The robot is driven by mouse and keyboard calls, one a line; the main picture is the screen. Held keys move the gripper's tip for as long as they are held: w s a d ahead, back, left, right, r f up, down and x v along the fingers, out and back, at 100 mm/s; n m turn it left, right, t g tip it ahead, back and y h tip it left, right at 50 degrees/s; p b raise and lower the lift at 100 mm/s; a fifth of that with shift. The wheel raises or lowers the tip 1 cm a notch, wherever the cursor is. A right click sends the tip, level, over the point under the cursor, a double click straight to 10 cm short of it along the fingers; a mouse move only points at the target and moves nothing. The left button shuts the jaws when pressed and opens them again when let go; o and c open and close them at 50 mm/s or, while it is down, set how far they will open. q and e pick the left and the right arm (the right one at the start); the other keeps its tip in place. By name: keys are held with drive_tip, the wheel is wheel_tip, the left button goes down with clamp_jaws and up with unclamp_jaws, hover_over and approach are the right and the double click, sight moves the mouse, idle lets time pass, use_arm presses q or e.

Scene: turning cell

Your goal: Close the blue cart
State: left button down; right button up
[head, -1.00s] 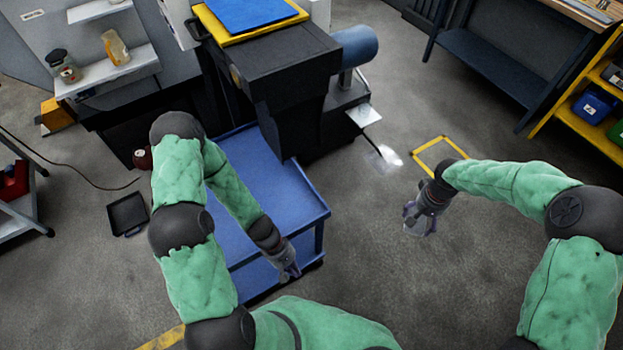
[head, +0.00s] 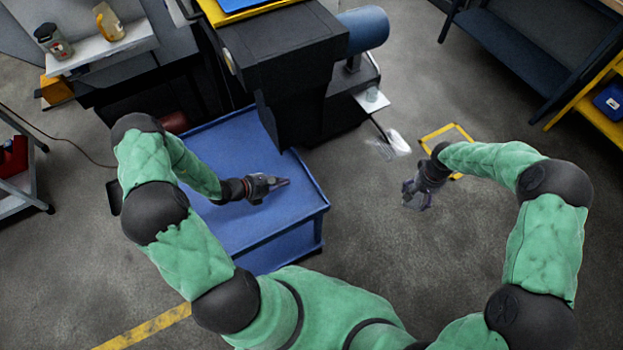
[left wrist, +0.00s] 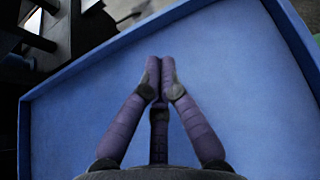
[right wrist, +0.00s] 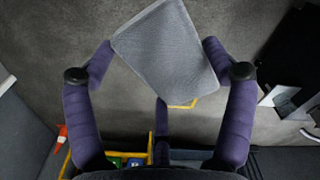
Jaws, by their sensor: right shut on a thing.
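The blue cart (head: 292,216) stands at the centre left in the head view, its far part against and partly hidden by a dark machine. Its flat rimmed top fills most of the left wrist view (left wrist: 255,85). My left gripper (head: 284,183) hangs over the cart's top with its fingers together and nothing between them; whether it touches the surface I cannot tell. My right gripper (head: 415,198) is right of the cart, over the floor. In the right wrist view its fingers are shut on a flat grey piece (right wrist: 168,55) with rounded corners.
The black machine (head: 285,50) with a blue cylinder (head: 362,32) overhangs the cart's far side. A yellow floor frame (head: 447,133) lies near my right gripper. A dark bench (head: 520,50) stands at the upper right. Floor right of the cart is mostly clear.

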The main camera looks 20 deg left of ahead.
use_arm(q)
drive_tip(key=b+x, duration=0.2)
drive_tip(key=x, duration=0.6)
drive_tip(key=shift+w+d+f, duration=0.1)
drive_tip(key=shift+d+f, duration=0.05)
use_arm(e)
wheel_tip(320, 180, down, 3)
drive_tip(key=shift+r, duration=0.1)
use_arm(q)
drive_tip(key=shift+d, duration=0.1)
